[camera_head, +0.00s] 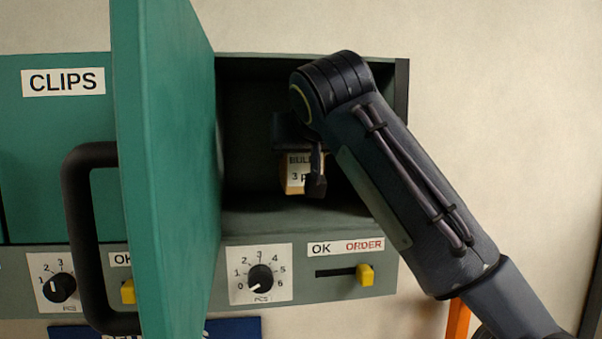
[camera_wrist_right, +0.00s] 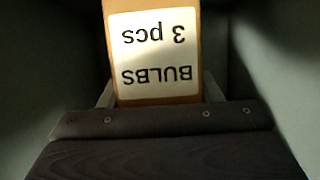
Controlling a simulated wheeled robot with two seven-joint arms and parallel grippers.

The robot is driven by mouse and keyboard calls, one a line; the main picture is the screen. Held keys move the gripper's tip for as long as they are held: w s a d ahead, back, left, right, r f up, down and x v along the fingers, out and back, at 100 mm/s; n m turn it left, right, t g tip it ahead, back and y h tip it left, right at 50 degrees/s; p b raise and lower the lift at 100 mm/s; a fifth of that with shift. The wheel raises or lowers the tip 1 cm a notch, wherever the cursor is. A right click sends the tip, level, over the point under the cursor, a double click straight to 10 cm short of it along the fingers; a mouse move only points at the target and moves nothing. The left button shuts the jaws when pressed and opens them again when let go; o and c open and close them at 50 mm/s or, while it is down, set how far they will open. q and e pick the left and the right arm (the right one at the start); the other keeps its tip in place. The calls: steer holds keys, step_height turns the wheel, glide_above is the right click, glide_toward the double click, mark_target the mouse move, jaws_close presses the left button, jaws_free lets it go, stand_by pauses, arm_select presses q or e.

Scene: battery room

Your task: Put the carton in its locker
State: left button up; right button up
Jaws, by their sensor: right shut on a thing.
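The carton (camera_head: 291,178) is tan with a white label; in the right wrist view the carton (camera_wrist_right: 155,55) reads "BULBS 3 pcs", upside down. My right gripper (camera_head: 316,172) is shut on it and holds it inside the open locker (camera_head: 250,190). The arm hides the right part of the locker. Whether the carton touches the locker floor cannot be told; a dark strip of floor shows below it. The locker's green door (camera_head: 165,170) stands open toward me. My left gripper is not in view.
Below the locker are a dial (camera_head: 260,278) pointing near 0 and a slider with a yellow knob (camera_head: 365,275) at its right end, by "OK" and "ORDER". A closed locker marked "CLIPS" (camera_head: 64,82) is at left. The door's black handle (camera_head: 82,235) sticks out leftward.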

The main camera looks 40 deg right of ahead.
mark_target(300, 174)
step_height(300, 174, down, 4)
steer(key=shift+d+r, duration=0.1)
steer(key=shift+r, duration=0.1)
steer(key=shift+w+f, duration=0.3)
steer(key=shift+f, duration=0.1)
steer(key=o, duration=0.8)
steer(key=shift+f, duration=0.1)
steer(key=o, duration=0.5)
